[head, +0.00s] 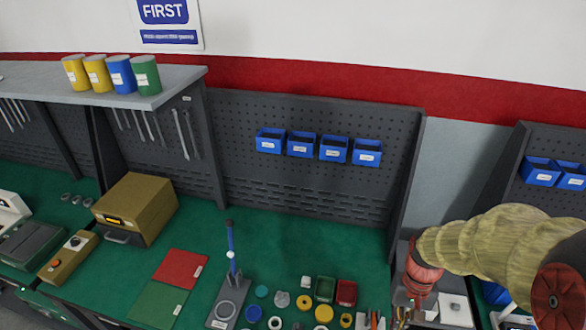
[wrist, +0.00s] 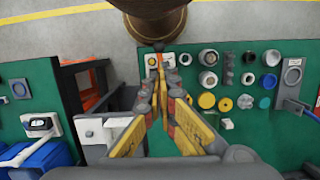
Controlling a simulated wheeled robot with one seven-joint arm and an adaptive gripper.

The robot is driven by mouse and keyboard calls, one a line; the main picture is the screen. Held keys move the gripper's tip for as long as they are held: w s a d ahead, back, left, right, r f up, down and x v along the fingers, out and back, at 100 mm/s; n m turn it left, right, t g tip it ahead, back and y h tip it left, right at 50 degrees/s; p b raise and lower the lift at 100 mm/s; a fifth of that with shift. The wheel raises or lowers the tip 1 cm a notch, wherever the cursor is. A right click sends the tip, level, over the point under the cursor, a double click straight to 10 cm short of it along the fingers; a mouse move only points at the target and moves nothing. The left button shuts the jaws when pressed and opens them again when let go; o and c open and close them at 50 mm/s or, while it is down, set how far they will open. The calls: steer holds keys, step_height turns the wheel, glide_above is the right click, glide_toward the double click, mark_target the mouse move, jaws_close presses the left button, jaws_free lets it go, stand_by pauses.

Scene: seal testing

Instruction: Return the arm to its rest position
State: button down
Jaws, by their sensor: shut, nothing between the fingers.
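My arm (head: 490,250) reaches in from the right of the head view, with its red wrist part over the right end of the green bench. My gripper (head: 403,314) is low at the bench's right end in the head view, small and partly cut off by the frame edge. In the wrist view my gripper (wrist: 160,72) shows two yellow-and-grey fingers that converge at the tips, with nothing held between them. Its tips appear over the bench edge beside several round parts; their height above the bench is unclear.
Round caps and jars (wrist: 208,80) stand close to the fingers. A test stand with a blue post (head: 231,255), red and green mats (head: 180,268) and a brown box (head: 135,207) are further left. Blue bins (head: 335,149) hang on the pegboard. Grey floor (wrist: 60,30) lies beyond the bench.

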steer(key=s+a+r+n+t+h+b, duration=0.1)
steer(key=a+t+b, duration=0.6)
steer(key=b, duration=1)
step_height(320, 180, up, 3)
steer(key=s+a+n, duration=0.1)
steer(key=n, duration=0.1)
steer(key=shift+s+a+n+t, duration=0.25)
steer(key=shift+s+n+t, duration=0.05)
steer(key=shift+t, duration=0.1)
steer(key=shift+r, duration=0.2)
